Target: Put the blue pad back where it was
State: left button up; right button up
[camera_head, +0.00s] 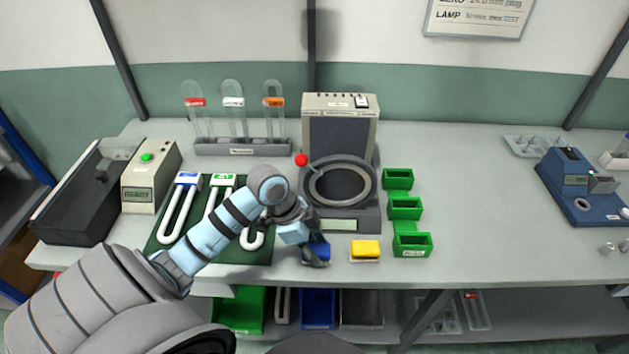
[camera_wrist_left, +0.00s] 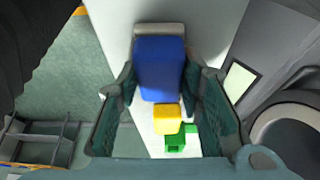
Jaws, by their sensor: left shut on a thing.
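The blue pad (camera_head: 320,249) is between the fingers of my left gripper (camera_head: 314,254), near the front edge of the bench, just left of the yellow pad (camera_head: 366,247). In the left wrist view the blue pad (camera_wrist_left: 160,62) fills the space between the two fingers of the left gripper (camera_wrist_left: 161,88), which is shut on it. A pale strip (camera_wrist_left: 159,29) shows at the pad's far end. I cannot tell whether the pad touches the bench. My right gripper is not in view.
The instrument with the round ring (camera_head: 340,185) stands just behind the gripper. Green bins (camera_head: 412,244) are to the right of the yellow pad. A dark green mat (camera_head: 165,250) with white U-shaped tubes lies left. Free bench (camera_head: 480,220) lies further right.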

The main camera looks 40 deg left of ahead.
pick_arm(q)
jog(key=o, duration=1.1)
jog(key=p+v, duration=0.2)
jog(key=v, duration=1)
